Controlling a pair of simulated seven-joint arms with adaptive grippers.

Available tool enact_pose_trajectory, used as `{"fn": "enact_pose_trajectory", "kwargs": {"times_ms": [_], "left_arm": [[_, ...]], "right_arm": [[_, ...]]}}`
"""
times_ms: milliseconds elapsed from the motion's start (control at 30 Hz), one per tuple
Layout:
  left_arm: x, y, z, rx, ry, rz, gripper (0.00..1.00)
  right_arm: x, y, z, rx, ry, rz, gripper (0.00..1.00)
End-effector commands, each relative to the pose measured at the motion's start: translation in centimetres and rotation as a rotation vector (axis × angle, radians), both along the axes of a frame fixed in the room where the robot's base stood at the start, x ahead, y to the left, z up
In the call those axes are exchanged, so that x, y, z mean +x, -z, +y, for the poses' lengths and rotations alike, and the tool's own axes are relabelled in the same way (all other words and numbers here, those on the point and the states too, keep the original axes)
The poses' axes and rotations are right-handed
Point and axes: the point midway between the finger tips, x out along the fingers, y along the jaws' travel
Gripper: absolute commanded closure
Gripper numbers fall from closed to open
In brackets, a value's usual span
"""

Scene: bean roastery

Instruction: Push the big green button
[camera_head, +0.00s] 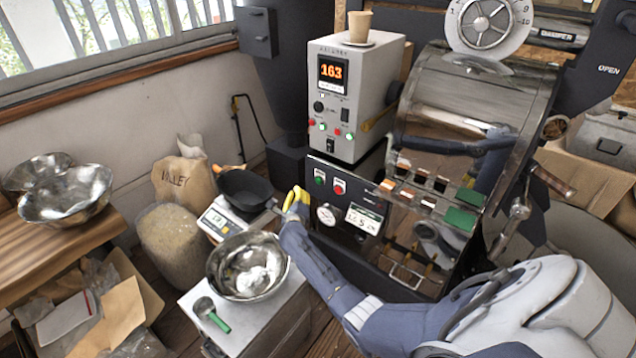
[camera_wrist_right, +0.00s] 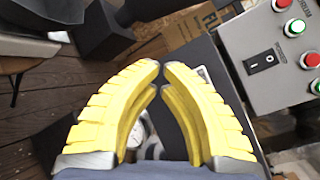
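A green button (camera_head: 320,177) sits beside a red button (camera_head: 339,187) on the roaster's black front panel. Smaller green (camera_head: 349,136) and red buttons are on the grey control box (camera_head: 340,100) above; which green one is the big one is not certain. My right gripper (camera_head: 298,191), with yellow fingers, is left of and slightly below the black panel's green button, apart from it in the picture. In the right wrist view its fingertips (camera_wrist_right: 158,68) meet with nothing visible between them. My left gripper is not in view.
A gauge (camera_head: 326,215) and a display (camera_head: 364,219) are below the buttons. A scale (camera_head: 221,218) with a black pan (camera_head: 244,188) and a steel bowl (camera_head: 272,284) stand left of my right arm. A paper cup (camera_head: 359,25) stands on the grey box.

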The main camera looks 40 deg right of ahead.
Motion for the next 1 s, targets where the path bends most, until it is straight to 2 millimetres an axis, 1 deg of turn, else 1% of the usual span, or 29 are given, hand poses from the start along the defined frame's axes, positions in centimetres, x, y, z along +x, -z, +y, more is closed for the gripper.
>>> {"fn": "enact_pose_trajectory", "kwargs": {"times_ms": [33,200,500,733,1000], "left_arm": [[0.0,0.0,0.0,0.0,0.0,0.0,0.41],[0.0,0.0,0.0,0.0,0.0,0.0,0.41],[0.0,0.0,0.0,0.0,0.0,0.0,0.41],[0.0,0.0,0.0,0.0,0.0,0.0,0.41],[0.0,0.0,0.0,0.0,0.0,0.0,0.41]], "right_arm": [[0.2,0.0,-0.7,-0.003,0.001,0.002,1.0],[0.8,0.0,-2.6,-0.003,0.001,0.002,1.0],[1.6,0.0,-5.0,-0.002,0.0,0.002,1.0],[1.9,0.0,-5.8,-0.001,0.0,0.001,1.0],[1.9,0.0,-5.9,0.0,-0.001,0.001,1.0]]}}
